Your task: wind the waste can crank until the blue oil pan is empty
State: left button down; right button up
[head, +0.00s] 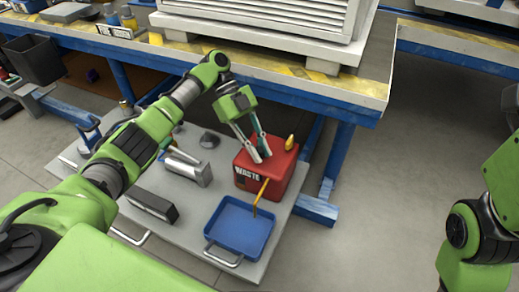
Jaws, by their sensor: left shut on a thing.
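The red waste can (262,178), marked "WASTE", stands on the grey cart top. My left gripper (261,157) is over its top, fingers pointing down, shut on what appears to be the can's crank; the fingers mostly hide it. A yellow piece (290,142) sticks up at the can's back right corner. The blue oil pan (238,230) lies in front of the can at the cart's front edge. A thin orange pipe (261,196) runs from the can down to the pan. The pan floor looks plain blue; I cannot tell whether oil is in it. My right gripper is out of view.
A metal canister (188,169) and a dark box (151,206) stand on the cart left of the can. A workbench (345,80) with blue legs is behind, carrying a large white unit (270,18). A black bin (34,59) is at far left. Floor right of the cart is clear.

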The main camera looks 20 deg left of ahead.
pick_arm(q)
jog(key=c, duration=1.9)
grip_release()
jog(key=v, duration=1.2)
jog(key=shift+f, duration=0.1)
